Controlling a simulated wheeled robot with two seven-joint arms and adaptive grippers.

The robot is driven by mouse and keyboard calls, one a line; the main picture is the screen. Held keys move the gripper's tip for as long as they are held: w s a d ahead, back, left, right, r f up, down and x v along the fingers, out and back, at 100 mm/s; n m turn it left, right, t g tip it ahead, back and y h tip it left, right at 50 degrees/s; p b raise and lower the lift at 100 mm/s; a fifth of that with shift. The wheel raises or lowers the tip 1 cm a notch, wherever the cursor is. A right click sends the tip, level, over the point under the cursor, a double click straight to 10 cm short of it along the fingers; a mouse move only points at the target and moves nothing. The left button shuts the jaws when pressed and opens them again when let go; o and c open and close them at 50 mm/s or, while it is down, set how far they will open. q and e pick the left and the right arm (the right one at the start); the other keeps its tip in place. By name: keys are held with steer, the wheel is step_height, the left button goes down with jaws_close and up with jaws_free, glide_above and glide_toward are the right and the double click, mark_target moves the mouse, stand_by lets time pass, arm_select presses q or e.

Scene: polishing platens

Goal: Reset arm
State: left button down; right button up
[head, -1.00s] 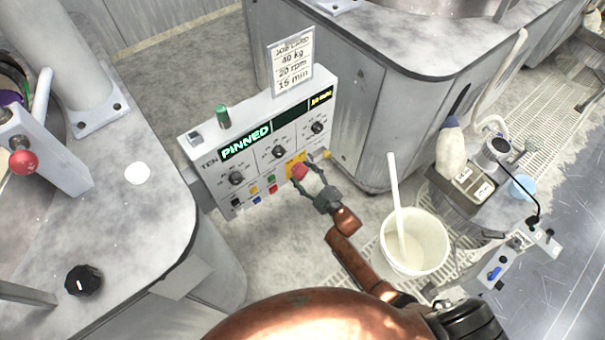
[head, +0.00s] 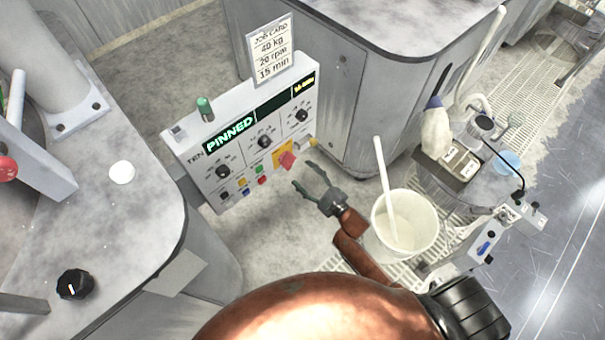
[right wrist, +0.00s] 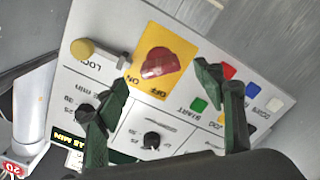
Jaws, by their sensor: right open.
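My right gripper (head: 308,181) is open and empty, a short way in front of the control panel (head: 192,152), apart from it. In the right wrist view its two fingers (right wrist: 165,82) stand apart, with the red knob (right wrist: 160,62) on its yellow plate beyond them. The red knob also shows in the head view (head: 287,160), at the panel's lower right. The panel's green display (head: 230,133) reads "PINNED". My left gripper is in neither view.
A job card (head: 271,50) stands on top of the panel. A white bucket (head: 428,222) with a stick in it stands on the floor grating, close to the right of my right forearm. A grey worktop (head: 130,215) with a black dial (head: 75,284) lies to the left.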

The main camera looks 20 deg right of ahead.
steer(key=shift+f, duration=0.1)
stand_by(0.3)
steer(key=s+d+f+m+g+h+p, duration=0.3)
steer(key=s+d+f+g, duration=0.1)
steer(key=s+f, duration=0.75)
steer(key=s+d+f+m+g+h+p, duration=0.25)
steer(key=s+d+f, duration=0.25)
steer(key=s+f, duration=0.65)
arm_select(q)
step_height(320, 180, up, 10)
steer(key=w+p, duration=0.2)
steer(key=p, duration=0.3)
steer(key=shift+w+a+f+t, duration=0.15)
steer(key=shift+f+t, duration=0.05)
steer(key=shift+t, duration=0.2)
arm_select(e)
steer(key=s+f+m+g, duration=0.2)
steer(key=s+f+g, duration=0.1)
steer(key=s, duration=1)
steer(key=s+d+f+m+g, duration=0.1)
steer(key=s+f, duration=0.5)
steer(key=s, duration=0.7)
steer(key=s+f+m+g, duration=0.3)
steer(key=s+f+g, duration=0.2)
steer(key=s, duration=0.8)
steer(key=shift+s+d+g+h, duration=0.15)
steer(key=shift+d+g+h, duration=0.3)
steer(key=shift+g, duration=0.1)
steer(key=shift+f, duration=0.1)
steer(key=shift+c, duration=0.3)
